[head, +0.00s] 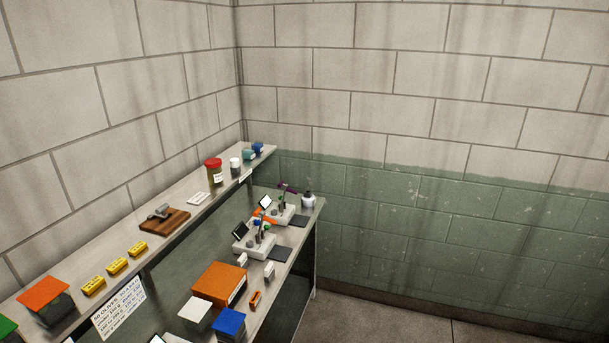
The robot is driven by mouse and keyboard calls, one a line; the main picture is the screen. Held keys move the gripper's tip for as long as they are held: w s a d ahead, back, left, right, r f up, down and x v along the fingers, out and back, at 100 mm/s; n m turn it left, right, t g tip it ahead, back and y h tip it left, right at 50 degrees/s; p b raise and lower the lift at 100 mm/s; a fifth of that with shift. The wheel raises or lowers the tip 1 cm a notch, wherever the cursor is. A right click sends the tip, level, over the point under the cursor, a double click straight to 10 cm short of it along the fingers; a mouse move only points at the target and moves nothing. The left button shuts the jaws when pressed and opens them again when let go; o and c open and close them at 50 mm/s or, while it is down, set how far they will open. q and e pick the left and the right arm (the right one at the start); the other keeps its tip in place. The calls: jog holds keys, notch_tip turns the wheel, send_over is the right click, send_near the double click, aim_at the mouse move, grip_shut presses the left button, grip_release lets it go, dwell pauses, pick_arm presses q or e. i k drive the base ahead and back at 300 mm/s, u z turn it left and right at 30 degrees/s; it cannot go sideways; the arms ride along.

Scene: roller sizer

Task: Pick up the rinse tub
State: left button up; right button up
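I cannot make out anything that is clearly the rinse tub in the head view. Containers stand on the two-level bench along the left wall. On the upper shelf are a red-lidded jar (213,173), a white-capped jar (235,165), a teal item (249,155) and a blue item (258,148). On the lower counter are an orange box (219,285), a blue-topped box (229,322) and a white-topped box (195,313). Neither of my grippers is in view.
The upper shelf (182,209) also holds a brown wooden board (165,222), several yellow blocks (117,265) and an orange-topped box (43,293). Two white instruments (254,246) (273,215) stand on the lower counter. Bare floor (375,322) lies right of the bench.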

aim_at(247, 154)
jog(key=z, duration=0.85)
jog(key=k, duration=1.15)
jog(key=z, duration=0.9)
jog(key=i, duration=1.2)
jog(key=u, duration=0.25)
jog(key=i, duration=2.15)
jog(key=u, duration=0.7)
jog(key=i, duration=1.5)
jog(key=u, duration=1.95)
jog(key=i, duration=0.95)
jog(key=u, duration=1.35)
jog(key=i, duration=1.15)
jog(key=u, duration=0.35)
